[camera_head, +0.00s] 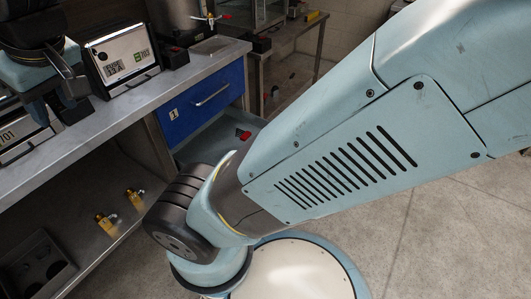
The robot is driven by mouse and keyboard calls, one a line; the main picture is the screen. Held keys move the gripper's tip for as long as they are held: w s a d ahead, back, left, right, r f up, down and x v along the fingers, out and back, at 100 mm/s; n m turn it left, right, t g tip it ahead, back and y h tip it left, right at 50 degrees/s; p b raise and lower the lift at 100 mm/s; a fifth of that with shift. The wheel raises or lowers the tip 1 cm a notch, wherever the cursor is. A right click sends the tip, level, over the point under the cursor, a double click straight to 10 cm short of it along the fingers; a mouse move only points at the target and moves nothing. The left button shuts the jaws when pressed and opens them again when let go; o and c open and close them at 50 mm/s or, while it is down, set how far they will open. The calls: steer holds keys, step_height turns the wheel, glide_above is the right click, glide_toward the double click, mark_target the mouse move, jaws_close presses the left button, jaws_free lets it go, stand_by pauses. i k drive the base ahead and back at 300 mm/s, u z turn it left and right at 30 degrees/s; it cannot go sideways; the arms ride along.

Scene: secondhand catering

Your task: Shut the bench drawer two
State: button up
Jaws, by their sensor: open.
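The bench has a blue drawer front (203,101) with a bar handle and a small label that seems to read 1; it looks closed. Below it, a grey open drawer (205,143) sticks out from the bench, with a small red and dark object (243,134) inside. Its front is hidden behind my arm, so no number on it shows. My gripper (58,100), dark with a teal band, is at the upper left over the bench top, far left of the open drawer. It is open, and I see nothing held between its fingers.
A steel appliance (122,59) stands on the bench top (120,104), near my gripper. Brass fittings (107,224) and a dark tray (33,266) lie on the lower shelf. Another table (298,32) is behind. Clear floor (440,235) lies to the right.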

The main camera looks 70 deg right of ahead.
mark_target(216, 138)
steer(key=z, duration=0.65)
steer(key=k, duration=0.7)
steer(key=z, duration=0.95)
steer(key=i, duration=1.05)
steer(key=z, duration=0.3)
